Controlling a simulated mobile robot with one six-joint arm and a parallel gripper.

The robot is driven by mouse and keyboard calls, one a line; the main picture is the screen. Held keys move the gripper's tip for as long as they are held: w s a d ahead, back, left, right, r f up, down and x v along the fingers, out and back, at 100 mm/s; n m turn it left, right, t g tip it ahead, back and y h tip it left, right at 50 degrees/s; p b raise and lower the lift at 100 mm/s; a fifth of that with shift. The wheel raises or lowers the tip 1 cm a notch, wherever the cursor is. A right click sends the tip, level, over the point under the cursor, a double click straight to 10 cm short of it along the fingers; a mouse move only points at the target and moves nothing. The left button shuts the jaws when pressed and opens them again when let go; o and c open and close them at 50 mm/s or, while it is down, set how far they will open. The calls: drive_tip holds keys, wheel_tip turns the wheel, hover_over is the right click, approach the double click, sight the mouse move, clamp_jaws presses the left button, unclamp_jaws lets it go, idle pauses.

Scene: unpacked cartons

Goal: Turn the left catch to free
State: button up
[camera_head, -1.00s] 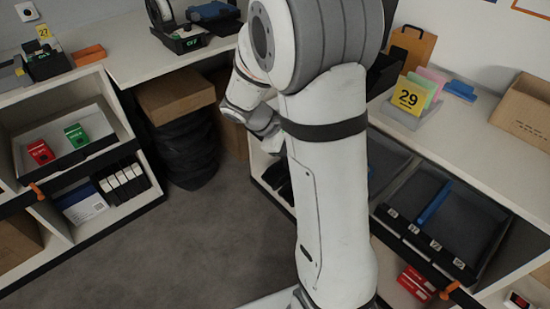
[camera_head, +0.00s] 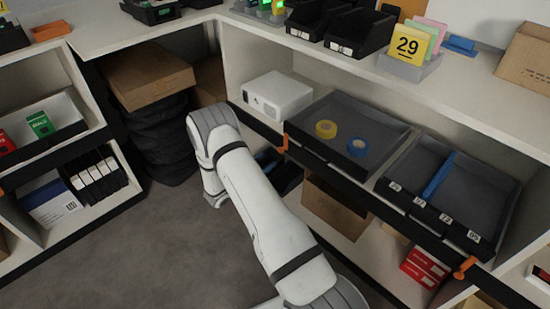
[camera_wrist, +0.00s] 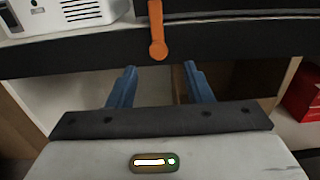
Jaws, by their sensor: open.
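The left catch (camera_head: 285,143) is a small orange lever on the dark front edge of the shelf, below the grey tray with two tape rolls. In the wrist view the catch (camera_wrist: 157,32) hangs straight down with its rounded end lowest. My gripper (camera_wrist: 160,68) is open and empty. Its two blue fingers point up toward the shelf edge, one to each side of the catch's line, with the tips just below its rounded end in the picture. I cannot tell the depth gap. In the head view my arm hides most of the gripper.
A second orange catch (camera_head: 464,267) sits farther right under the divided tray (camera_head: 480,205). A white projector-like box (camera_head: 278,95) stands left of the tape tray (camera_head: 385,125). Below the shelf are a cardboard box (camera_head: 335,207) and red boxes (camera_head: 424,268). Open floor lies left of my arm.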

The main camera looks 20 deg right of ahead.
sight(281, 152)
drive_tip(key=b+x, duration=0.1)
drive_tip(key=x, duration=0.6)
drive_tip(key=shift+d, duration=0.2)
drive_tip(key=shift+f, duration=0.1)
drive_tip(key=c, duration=0.9)
drive_tip(key=shift+s+a, duration=0.1)
drive_tip(key=shift+a, duration=0.2)
drive_tip(key=shift+c, duration=0.4)
drive_tip(key=shift+d, duration=0.45)
